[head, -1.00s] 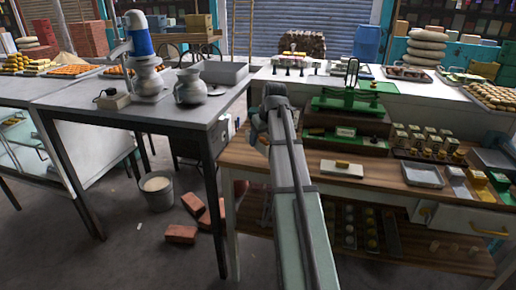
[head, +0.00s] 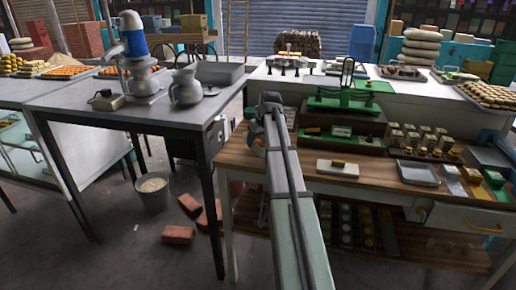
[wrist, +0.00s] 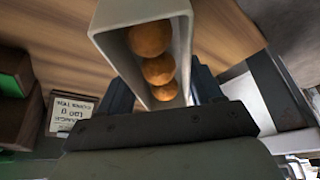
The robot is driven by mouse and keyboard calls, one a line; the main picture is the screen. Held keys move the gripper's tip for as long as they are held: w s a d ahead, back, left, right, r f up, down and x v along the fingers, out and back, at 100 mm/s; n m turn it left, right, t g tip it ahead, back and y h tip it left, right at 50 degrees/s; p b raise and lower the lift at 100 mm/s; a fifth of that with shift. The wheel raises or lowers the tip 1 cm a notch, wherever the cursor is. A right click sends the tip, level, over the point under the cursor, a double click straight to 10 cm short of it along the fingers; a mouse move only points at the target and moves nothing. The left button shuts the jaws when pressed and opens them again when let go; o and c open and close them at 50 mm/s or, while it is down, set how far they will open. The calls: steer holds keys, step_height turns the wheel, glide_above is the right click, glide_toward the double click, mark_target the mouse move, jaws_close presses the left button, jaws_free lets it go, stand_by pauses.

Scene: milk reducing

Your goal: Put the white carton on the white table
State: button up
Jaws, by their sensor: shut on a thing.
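The white carton (wrist: 112,40) is a long, open box with three round orange-brown things in it. In the wrist view my gripper (wrist: 160,88) has its dark fingers on either side of the carton and is shut on it. In the head view my gripper end (head: 262,125) is over the left edge of the wooden bench, and my arm hides most of it. I cannot make out the carton there. The white table (head: 425,98) stands behind the wooden bench, beyond my gripper.
A green balance scale (head: 344,97) stands on the wooden bench (head: 380,175), right of my arm. A grey table (head: 90,108) with a metal jug (head: 186,88) is on the left. Trays of buns (head: 486,94) occupy the white table's right end. Its front middle has bare room.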

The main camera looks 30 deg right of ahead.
steer(key=shift+f, duration=1.8)
steer(key=shift+f, duration=0.15)
steer(key=o, duration=1)
steer(key=v, duration=1.2)
